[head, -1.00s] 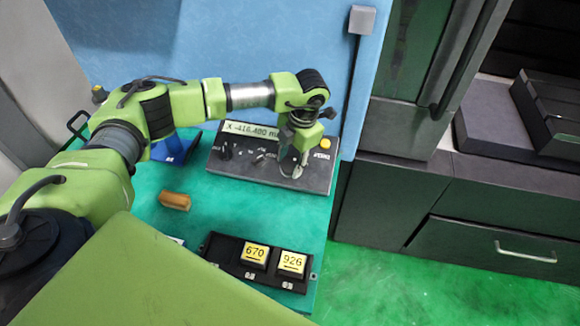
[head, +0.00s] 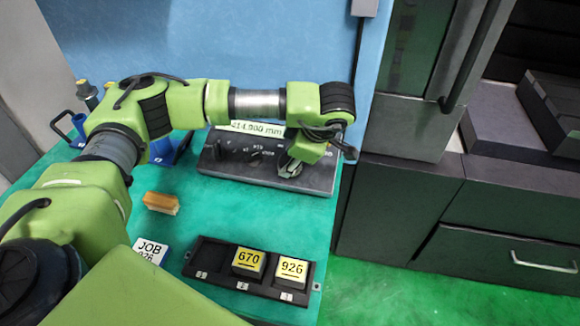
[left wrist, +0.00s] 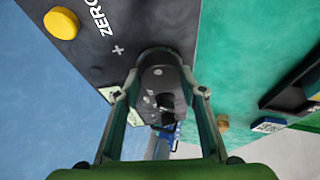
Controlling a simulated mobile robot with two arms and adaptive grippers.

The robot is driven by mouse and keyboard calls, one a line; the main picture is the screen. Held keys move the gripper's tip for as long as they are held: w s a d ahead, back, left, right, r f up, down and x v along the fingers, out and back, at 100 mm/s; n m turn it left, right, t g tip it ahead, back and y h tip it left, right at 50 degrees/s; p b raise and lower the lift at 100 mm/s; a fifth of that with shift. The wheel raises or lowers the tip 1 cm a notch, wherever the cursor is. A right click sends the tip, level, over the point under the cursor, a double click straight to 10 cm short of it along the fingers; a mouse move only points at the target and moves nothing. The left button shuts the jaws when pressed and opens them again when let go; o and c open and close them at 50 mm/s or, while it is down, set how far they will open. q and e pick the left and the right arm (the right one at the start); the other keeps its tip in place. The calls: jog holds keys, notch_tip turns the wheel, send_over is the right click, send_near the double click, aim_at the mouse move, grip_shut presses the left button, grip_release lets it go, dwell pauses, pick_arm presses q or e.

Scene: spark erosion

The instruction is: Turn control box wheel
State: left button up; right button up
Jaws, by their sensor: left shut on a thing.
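The control box (head: 222,164) is a dark grey panel with small knobs and a light display (head: 257,129), standing at the back of the green table. My left gripper (head: 290,168) is at the panel's right part. In the left wrist view, the dark round wheel (left wrist: 160,62) sits between the fingers of my left gripper (left wrist: 160,88), which is shut on it. In the head view the wheel is mostly hidden by the gripper. My right gripper is not in view.
A black tray (head: 213,277) holds yellow-topped blocks marked 670 (head: 248,262) and 926 (head: 291,270). A JOB card (head: 150,250) and a brown block (head: 161,203) lie to its left. The yellow button (left wrist: 62,23) is close to my gripper. Dark cabinets (head: 400,200) stand right.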

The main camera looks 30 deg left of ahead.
pick_arm(q)
jog(key=m+b, duration=0.1)
jog(key=m+t+b, duration=0.1)
jog(key=m+b, duration=0.1)
jog(key=shift+s+f, duration=0.15)
jog(key=shift+f, duration=0.25)
jog(key=shift+d+r+m+t+b, duration=0.15)
jog(key=shift+m+t+b, duration=0.35)
jog(key=shift+m+b, duration=0.45)
jog(key=o, duration=1.1)
jog(key=shift+r, duration=0.15)
jog(key=v, duration=1.1)
jog(key=shift+s+d+r, duration=0.1)
jog(key=shift+d+r, duration=0.15)
jog(key=shift+d, duration=0.1)
